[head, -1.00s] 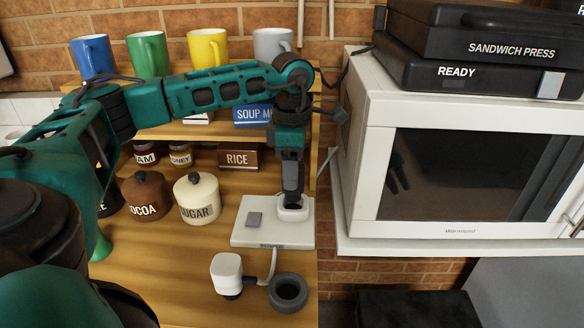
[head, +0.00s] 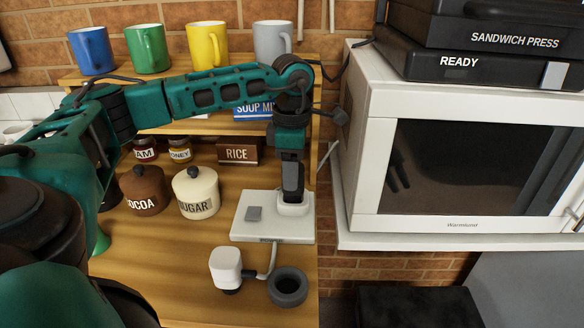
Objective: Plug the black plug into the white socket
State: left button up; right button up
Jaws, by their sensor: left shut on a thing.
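The white socket (head: 294,210) is a raised white piece at the right end of a white board (head: 250,233) with a grey switch on the wooden counter. My left gripper (head: 292,182) points straight down over this socket, its dark fingers shut. It holds the black plug (head: 293,196), of which only a dark lower part shows, right at the socket's top. The fingers hide most of the plug, and I cannot tell how deep it sits. My right gripper is not in view.
A white block (head: 226,268) and a dark grey ring (head: 287,287) lie in front of the board. Sugar (head: 195,193) and cocoa (head: 144,190) jars stand left. A microwave (head: 365,205) stands right on its own shelf. Mugs line the upper shelf.

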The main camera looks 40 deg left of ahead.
pick_arm(q)
jog(key=shift+f+b, duration=0.35)
jog(key=shift+f, duration=0.2)
jog(key=o, duration=1.1)
notch_tip(320, 180, up, 13)
jog(key=shift+p, duration=0.45)
